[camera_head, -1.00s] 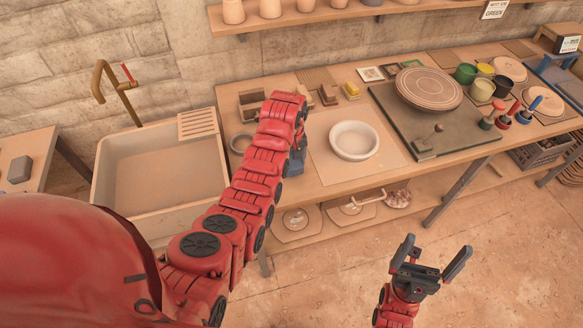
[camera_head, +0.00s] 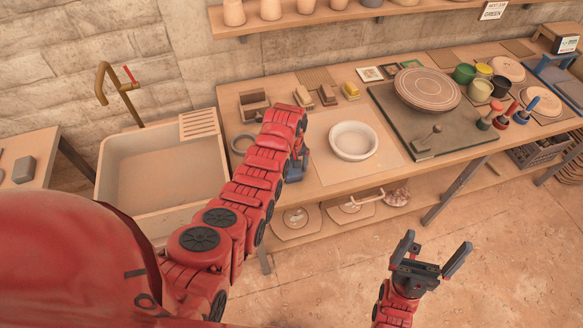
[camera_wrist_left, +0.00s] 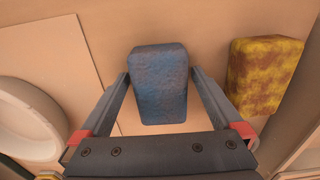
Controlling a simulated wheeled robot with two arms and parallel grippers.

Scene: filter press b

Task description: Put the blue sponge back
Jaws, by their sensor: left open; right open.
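The blue sponge (camera_wrist_left: 160,84) lies on the tabletop in the left wrist view, between the two fingers of my left gripper (camera_wrist_left: 159,74). The fingers are open, one on each side of it; I cannot tell whether they touch it. In the head view my left gripper (camera_head: 299,163) is low over the bench's front part, left of the white bowl (camera_head: 353,141), and mostly hidden by its own arm. A bit of blue shows there, perhaps the sponge. My right gripper (camera_head: 428,262) is open and empty over the floor in front of the bench.
A yellow-brown sponge (camera_wrist_left: 264,76) lies beside the blue one. The bowl stands on a pale board (camera_head: 330,172). Wooden blocks (camera_head: 327,95) and a small wooden box (camera_head: 253,104) are behind. A sink (camera_head: 160,185) is left; a dark board with a round disc (camera_head: 428,88) is right.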

